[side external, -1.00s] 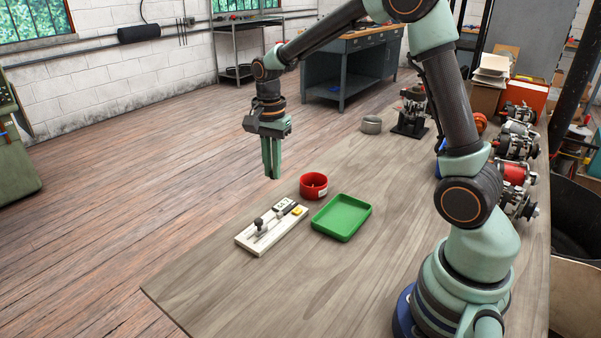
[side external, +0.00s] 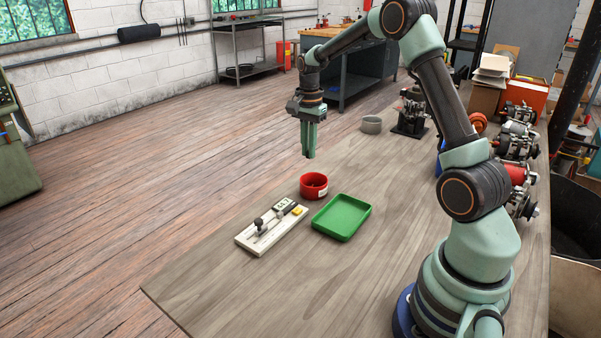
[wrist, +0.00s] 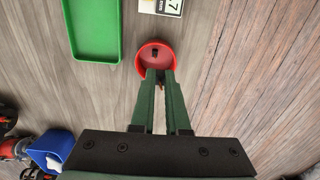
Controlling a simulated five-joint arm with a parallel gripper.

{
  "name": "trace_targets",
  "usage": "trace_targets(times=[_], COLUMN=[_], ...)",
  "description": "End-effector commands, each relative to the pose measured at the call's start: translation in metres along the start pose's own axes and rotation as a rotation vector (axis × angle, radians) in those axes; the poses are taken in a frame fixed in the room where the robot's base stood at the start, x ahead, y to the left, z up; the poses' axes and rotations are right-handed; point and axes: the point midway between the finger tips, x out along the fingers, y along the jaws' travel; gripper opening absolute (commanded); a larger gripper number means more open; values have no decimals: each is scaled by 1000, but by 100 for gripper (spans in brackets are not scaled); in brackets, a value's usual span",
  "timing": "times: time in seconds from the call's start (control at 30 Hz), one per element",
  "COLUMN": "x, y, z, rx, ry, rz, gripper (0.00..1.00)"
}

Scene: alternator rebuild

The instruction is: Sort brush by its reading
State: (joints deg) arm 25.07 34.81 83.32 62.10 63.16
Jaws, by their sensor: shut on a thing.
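My gripper (side external: 309,155) is shut and hangs above the bench, behind the red bowl in the side view. In the wrist view a small coppery bit of the brush (wrist: 160,87) shows between the fingers; the rest is hidden. The red round bowl (side external: 313,185) stands on the bench and shows just beyond the fingertips in the wrist view (wrist: 143,60); a small dark piece (wrist: 154,52) lies in it. The green tray (side external: 341,218) looks empty. The white gauge (side external: 271,230) has a small display (side external: 284,204), a yellow button and dark posts; its reading is hard to make out.
A grey metal tin (side external: 371,124) and a dark bench fixture (side external: 411,112) stand farther back. Several alternators (side external: 515,142) line the bench's right side. A blue bin (wrist: 52,150) shows at lower left in the wrist view. The bench front is clear.

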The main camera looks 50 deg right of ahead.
Motion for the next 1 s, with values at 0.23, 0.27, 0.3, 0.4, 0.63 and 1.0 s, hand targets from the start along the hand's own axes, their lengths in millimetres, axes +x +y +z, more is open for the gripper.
trace_targets(times=[0.23,0.27,0.3,0.4,0.63,1.0], x=[20,22,23,29,49,68], y=[8,8,8,8,8,7], z=[-29,-29,-30,-30,-29,-29], rx=[30,30,31,30,30,30], ry=[-1,-1,-1,-1,-1,0], rz=[1,1,0,1,2,0], gripper=[0,0,0,0,0,0])
